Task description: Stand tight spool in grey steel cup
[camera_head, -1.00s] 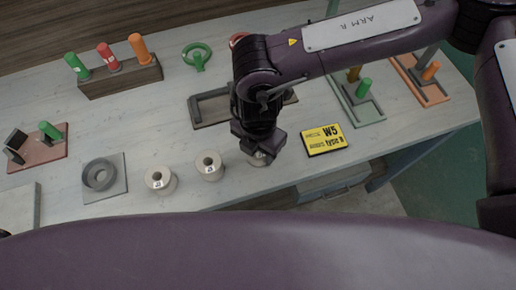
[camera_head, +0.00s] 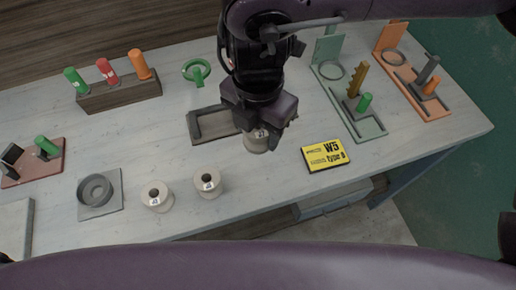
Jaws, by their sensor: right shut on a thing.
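My right gripper (camera_head: 260,118) points down and is shut on a pale spool (camera_head: 257,141) with a small label on top; its jaws partly hide the spool. The spool appears to be held above the table, upright or nearly so. Two similar pale spools stand upright on the table, one (camera_head: 157,197) at left and one (camera_head: 208,184) nearer the gripper. Their labels are too small to read. The grey cup (camera_head: 96,190), a round holder on a square grey plate, sits at the left, well apart from the gripper, and looks empty. My left gripper is not in view.
A yellow W5 sign (camera_head: 325,155) lies right of the gripper. A wooden rack (camera_head: 120,95) with coloured pegs, a green ring (camera_head: 196,72) and a dark tray (camera_head: 213,124) stand behind. Green (camera_head: 371,127) and orange (camera_head: 432,106) fixtures are at right. Table is clear around the two standing spools.

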